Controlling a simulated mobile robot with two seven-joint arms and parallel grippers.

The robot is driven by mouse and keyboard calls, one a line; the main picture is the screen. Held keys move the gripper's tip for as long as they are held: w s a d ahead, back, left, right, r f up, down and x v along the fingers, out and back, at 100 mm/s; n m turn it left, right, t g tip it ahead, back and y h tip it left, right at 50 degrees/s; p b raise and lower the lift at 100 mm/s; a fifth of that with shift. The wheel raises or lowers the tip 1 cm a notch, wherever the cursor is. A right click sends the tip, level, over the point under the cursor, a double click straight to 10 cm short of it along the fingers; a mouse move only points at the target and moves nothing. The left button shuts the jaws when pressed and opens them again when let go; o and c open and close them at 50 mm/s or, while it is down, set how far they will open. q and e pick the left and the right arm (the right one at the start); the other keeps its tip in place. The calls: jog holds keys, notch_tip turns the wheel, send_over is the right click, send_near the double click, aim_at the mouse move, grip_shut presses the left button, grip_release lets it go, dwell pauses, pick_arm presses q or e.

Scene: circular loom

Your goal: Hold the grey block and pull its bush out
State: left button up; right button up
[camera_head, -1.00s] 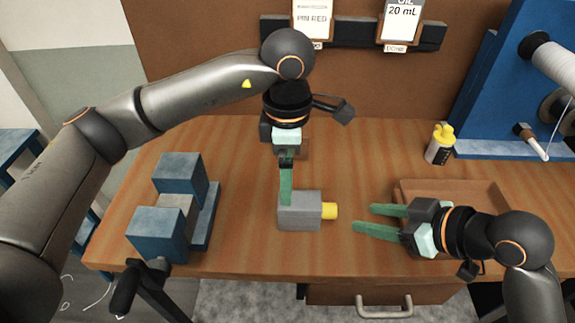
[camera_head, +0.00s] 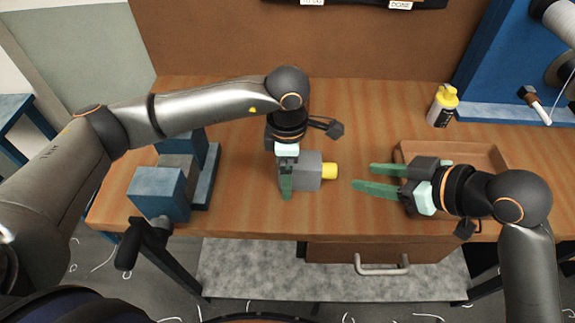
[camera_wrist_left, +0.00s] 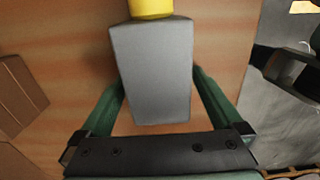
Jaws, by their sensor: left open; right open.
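The grey block (camera_head: 308,172) lies on the wooden table, with its yellow bush (camera_head: 330,171) sticking out of the right side. In the left wrist view the grey block (camera_wrist_left: 152,72) sits between the fingers, and the yellow bush (camera_wrist_left: 151,8) is cut by the top edge. My left gripper (camera_head: 287,188) is at the block's left end. Its green fingers (camera_wrist_left: 158,95) are open, one on each side of the block, with a gap showing. My right gripper (camera_head: 372,178) is open and empty, its fingertips pointing left at the bush, a short way apart from it.
A blue vise-like fixture (camera_head: 158,193) stands on the table at the left. A brown tray (camera_head: 490,155) lies under and behind my right gripper. A yellow-capped bottle (camera_head: 441,106) stands at the back right. The table's front edge is close to the block.

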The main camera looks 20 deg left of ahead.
pick_arm(q)
grip_shut()
dwell(0.8)
